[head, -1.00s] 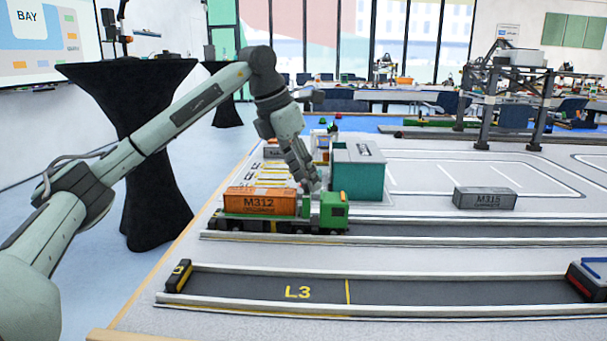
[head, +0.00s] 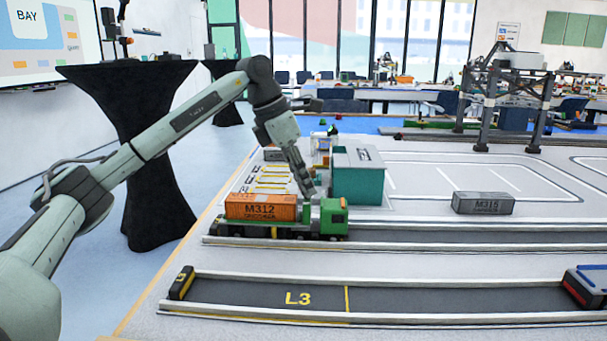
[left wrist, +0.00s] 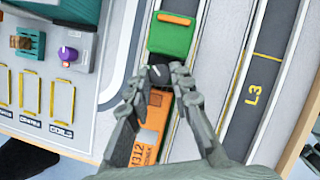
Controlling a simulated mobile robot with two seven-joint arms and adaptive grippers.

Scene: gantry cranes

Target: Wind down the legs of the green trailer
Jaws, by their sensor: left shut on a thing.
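A green truck cab (head: 333,217) stands at the front of a dark trailer bed (head: 250,232) in the track lane. An orange container marked M312 (head: 262,207) rides on the bed. In the left wrist view the green cab (left wrist: 171,36) is above the orange container (left wrist: 152,130). A small dark knob with a light line (left wrist: 158,73) lies between them. My left gripper (head: 308,192) points down there, and its fingertips (left wrist: 158,82) are closed around the knob. The trailer legs cannot be made out. My right gripper is not in view.
A teal block (head: 358,176) stands just behind the cab. A grey container marked M315 (head: 483,203) lies to the right. Lane L3 (head: 400,296) in front is mostly clear, with a dark vehicle (head: 590,285) at its right end. A gantry crane (head: 510,95) stands at the back right.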

